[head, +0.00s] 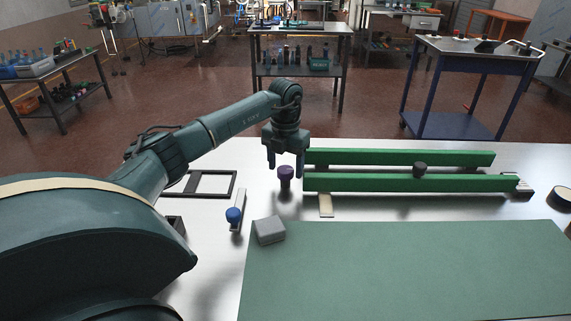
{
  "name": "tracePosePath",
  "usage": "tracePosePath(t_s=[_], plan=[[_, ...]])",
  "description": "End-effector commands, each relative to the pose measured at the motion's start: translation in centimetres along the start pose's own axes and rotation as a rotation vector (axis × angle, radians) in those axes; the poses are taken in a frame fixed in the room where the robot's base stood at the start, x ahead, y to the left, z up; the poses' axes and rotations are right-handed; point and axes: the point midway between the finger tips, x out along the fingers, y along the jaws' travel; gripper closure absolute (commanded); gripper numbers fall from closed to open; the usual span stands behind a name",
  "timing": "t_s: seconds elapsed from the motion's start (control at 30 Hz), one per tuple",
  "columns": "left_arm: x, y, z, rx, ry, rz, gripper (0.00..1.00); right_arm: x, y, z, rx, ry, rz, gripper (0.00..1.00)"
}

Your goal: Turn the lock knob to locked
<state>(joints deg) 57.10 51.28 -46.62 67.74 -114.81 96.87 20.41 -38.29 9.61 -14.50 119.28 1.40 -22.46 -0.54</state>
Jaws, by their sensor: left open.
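Several knobs are in view, and I cannot tell from any marking which is the lock knob or how it is turned. A purple knob (286,173) stands upright at the left end of two green rails (380,183). A blue knob (234,215) sits on a narrow light strip to its left and nearer. My left gripper (287,160) is open and points down, just over or behind the purple knob. I cannot tell whether its fingers touch it. My right gripper is not in view.
A green mat (400,270) covers the front right of the metal table. A grey block (269,231) is at the mat's back left corner. A dark rectangular frame (202,184) lies at the left. A beige piece (326,205) lies before the rails, and a round dark object (559,197) stands at the far right.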

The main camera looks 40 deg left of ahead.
Motion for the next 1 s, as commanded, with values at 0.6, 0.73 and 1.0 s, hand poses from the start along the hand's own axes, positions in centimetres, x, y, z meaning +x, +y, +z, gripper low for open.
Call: tracePosePath(t_s=[0.6, 0.73, 1.0], plan=[[0.3, 0.01, 0.0, 0.0, 0.0, 0.0, 0.62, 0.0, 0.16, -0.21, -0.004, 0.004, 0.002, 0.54], [0.29, 0.01, 0.0, 0.0, 0.0, 0.0, 0.73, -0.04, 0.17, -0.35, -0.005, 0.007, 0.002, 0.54], [0.27, 0.03, 0.0, 0.005, 0.0, 0.0, 0.83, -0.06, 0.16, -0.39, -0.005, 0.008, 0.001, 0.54]])
